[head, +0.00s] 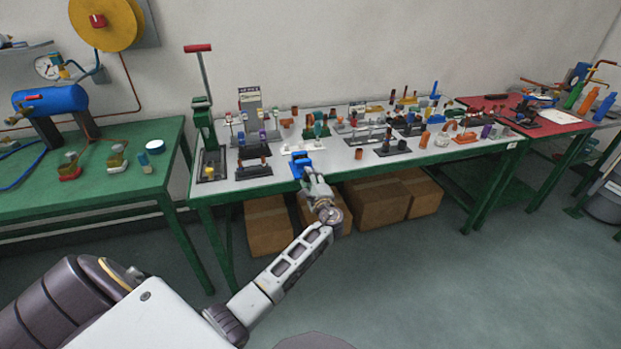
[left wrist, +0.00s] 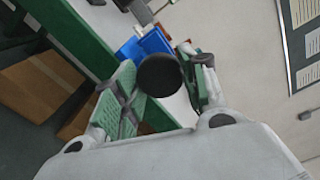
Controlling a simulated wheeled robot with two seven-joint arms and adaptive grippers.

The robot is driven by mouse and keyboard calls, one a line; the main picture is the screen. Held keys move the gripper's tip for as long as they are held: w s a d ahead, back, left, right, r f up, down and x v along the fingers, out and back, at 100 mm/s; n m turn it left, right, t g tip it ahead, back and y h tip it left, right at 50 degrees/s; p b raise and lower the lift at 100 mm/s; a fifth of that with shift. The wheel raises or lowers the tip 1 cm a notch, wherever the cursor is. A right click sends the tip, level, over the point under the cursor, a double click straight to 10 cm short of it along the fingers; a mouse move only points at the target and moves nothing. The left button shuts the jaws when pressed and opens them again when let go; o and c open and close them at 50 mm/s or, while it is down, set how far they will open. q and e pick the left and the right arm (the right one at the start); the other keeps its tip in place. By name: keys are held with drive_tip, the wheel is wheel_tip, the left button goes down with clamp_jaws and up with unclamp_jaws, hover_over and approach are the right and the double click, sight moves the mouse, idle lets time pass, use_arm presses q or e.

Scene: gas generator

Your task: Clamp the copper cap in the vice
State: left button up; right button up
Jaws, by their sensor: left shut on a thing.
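My left gripper (head: 312,178) is at the front edge of the middle table. In the left wrist view its green-padded fingers (left wrist: 160,88) are shut on a dark round piece (left wrist: 159,75). No copper colour shows on this piece, so I cannot tell for sure that it is the copper cap. A small blue block, which looks like the vice (head: 301,161), is at the table edge just beyond the fingertips. It also shows behind the held piece in the left wrist view (left wrist: 145,43). Its jaws are not clear. My right gripper is not in view.
The middle table (head: 345,161) carries many small fittings on stands. A green press with a red handle (head: 203,125) stands at its left end. Cardboard boxes (head: 268,226) sit underneath. A green table (head: 115,185) is to the left and a red-topped one (head: 548,125) to the right.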

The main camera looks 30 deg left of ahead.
use_arm(q)
drive_tip(key=shift+f+m+p, duration=0.15)
drive_tip(key=shift+m+p, duration=0.85)
idle(0.7)
drive_tip(key=o, duration=1.1)
drive_tip(key=shift+c, duration=0.2)
drive_tip(key=shift+n+b, duration=2.9)
drive_tip(key=shift+b, duration=0.75)
drive_tip(key=shift+c, duration=0.3)
drive_tip(key=c, duration=1)
